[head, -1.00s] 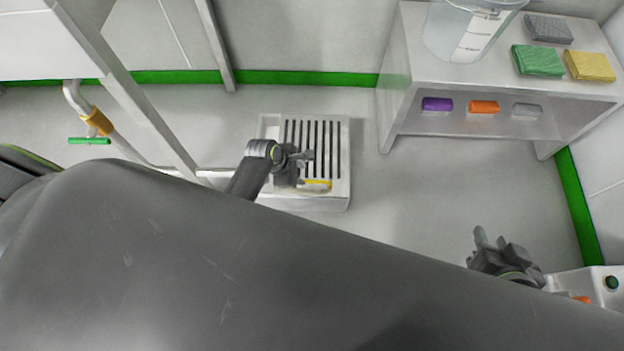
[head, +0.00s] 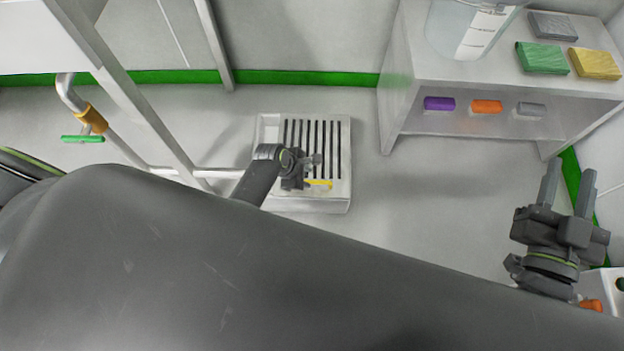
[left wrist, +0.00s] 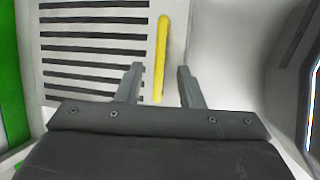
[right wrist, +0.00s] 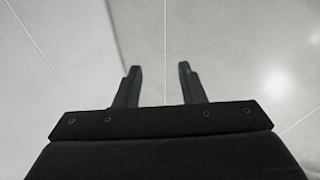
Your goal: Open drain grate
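The drain grate (head: 334,140) is a pale slotted panel with dark slots on a low white box on the floor. A yellow handle bar (head: 320,183) runs along its near edge; it also shows in the left wrist view (left wrist: 160,60). My left gripper (head: 316,168) is over the near part of the grate. In the left wrist view its open fingers (left wrist: 158,85) stand either side of the handle's near end, with gaps on both sides. Contact cannot be judged. My right gripper (head: 568,185) is open and empty at the right, away from the grate; its fingers (right wrist: 160,85) face bare surfaces.
A grey bench (head: 405,75) at the back right bears a clear bucket (head: 455,35), a green pad (head: 542,58) and a yellow pad (head: 595,63). A valve pipe with a green handle (head: 82,139) stands at the left. The floor right of the grate is clear.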

